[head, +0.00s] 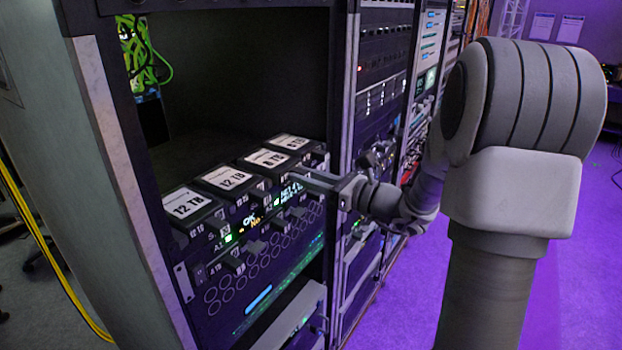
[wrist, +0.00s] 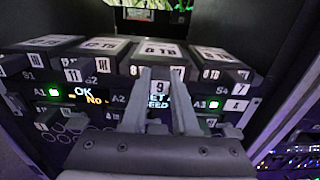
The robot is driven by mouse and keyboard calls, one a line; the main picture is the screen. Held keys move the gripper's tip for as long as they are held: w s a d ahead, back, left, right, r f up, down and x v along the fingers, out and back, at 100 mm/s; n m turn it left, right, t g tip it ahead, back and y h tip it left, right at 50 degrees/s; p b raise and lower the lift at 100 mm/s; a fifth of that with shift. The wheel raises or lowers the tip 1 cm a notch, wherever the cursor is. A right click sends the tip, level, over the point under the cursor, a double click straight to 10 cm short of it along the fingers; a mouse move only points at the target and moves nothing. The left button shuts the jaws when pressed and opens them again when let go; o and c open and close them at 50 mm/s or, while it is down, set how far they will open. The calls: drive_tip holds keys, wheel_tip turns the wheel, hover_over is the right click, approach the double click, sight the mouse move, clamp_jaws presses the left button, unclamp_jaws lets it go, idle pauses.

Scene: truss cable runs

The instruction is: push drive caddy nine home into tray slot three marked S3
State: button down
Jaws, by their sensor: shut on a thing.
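Caddy nine (wrist: 160,51) is a dark block with a white 8 TB label on top, third from the left in the row. It also shows in the head view (head: 264,159). In the head view my gripper (head: 297,177) reaches in from the right. The tray (wrist: 75,105) shows marks S1, S2 and S4; the S3 mark is hidden behind my fingers. I cannot tell how far caddy nine stands out from its neighbours.
Two 12 TB caddies (head: 185,203) (head: 222,177) sit left of caddy nine, and another caddy (head: 289,142) sits close on its right. Lit displays (wrist: 85,94) run below. The rack's upright post (head: 343,110) stands close to my wrist. The bay above the caddies is open.

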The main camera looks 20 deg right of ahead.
drive_tip(key=shift+w+a, duration=0.15)
drive_tip(key=shift+w, duration=0.05)
idle(0.4)
drive_tip(key=shift+w+a, duration=0.35)
drive_tip(key=shift+w, duration=0.05)
drive_tip(key=c, duration=0.6)
unclamp_jaws()
drive_tip(key=shift+s+d, duration=0.35)
drive_tip(key=b+v, duration=0.2)
drive_tip(key=v, duration=1.4)
drive_tip(key=shift+s+d, duration=0.15)
drive_tip(key=shift+s, duration=0.1)
